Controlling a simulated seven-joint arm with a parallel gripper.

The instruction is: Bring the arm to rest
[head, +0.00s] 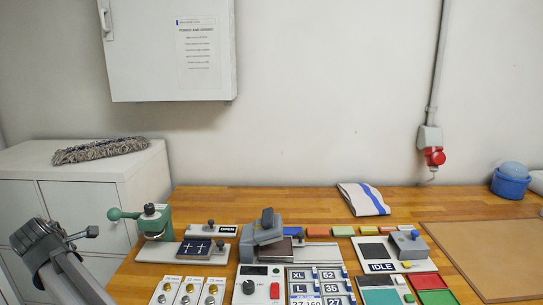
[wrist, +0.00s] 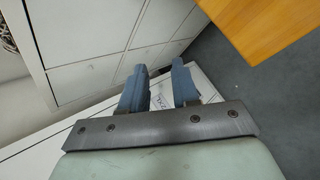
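My arm (head: 65,270) reaches in at the lower left of the head view, beside the left end of the wooden table and in front of the white cabinet. My gripper (wrist: 159,68) shows in the wrist view with its two blue-grey fingers apart. Nothing is held between them. I cannot make out the fingers in the head view.
A mop head (head: 100,150) lies on the cabinet (head: 75,190). Floor (wrist: 240,85) shows below.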

